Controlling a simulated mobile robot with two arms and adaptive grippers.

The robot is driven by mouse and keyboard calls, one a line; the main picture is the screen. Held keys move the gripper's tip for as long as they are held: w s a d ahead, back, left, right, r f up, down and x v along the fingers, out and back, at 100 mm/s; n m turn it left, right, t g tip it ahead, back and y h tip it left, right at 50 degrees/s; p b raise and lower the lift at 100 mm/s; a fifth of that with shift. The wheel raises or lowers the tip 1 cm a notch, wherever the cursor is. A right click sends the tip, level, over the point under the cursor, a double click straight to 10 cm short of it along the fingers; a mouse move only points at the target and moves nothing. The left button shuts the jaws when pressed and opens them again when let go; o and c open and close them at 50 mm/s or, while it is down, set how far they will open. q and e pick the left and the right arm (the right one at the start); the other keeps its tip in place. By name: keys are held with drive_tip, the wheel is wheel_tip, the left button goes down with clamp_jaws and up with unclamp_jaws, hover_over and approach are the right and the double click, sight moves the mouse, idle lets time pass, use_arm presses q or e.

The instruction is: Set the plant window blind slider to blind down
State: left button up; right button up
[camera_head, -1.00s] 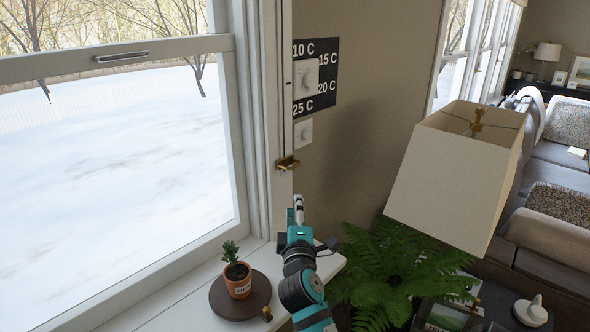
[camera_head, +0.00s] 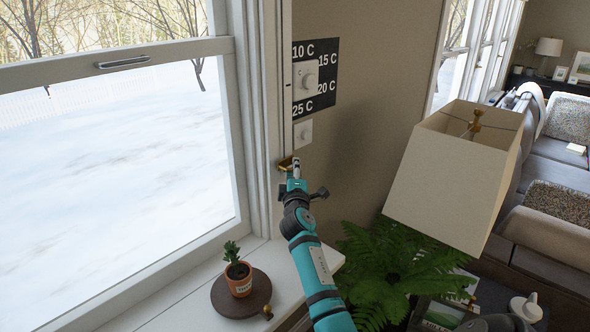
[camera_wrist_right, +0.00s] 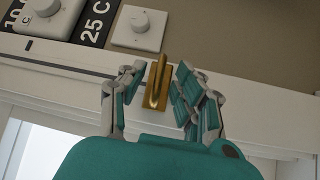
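The blind slider (camera_head: 284,163) is a small brass handle on the right-hand window frame, near the lower end of a thin vertical slot. It also shows in the right wrist view (camera_wrist_right: 155,88), upright between my fingers. My right gripper (camera_head: 296,168) reaches up from below and is at the slider; in the head view it partly covers it. In the right wrist view my right gripper (camera_wrist_right: 158,90) is open, with one finger on each side of the brass handle and small gaps visible. No blind shows over the visible window (camera_head: 110,150). My left gripper is not in view.
A temperature dial (camera_head: 307,80) and a smaller white knob plate (camera_head: 303,133) are on the wall just right of the frame. A potted plant (camera_head: 238,278) stands on a round dark board (camera_head: 225,297) on the sill. A fern (camera_head: 395,275) and a lampshade (camera_head: 455,180) stand right.

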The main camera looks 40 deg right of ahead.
drive_tip(key=shift+d+r, duration=0.1)
drive_tip(key=shift+c, duration=0.4)
clamp_jaws()
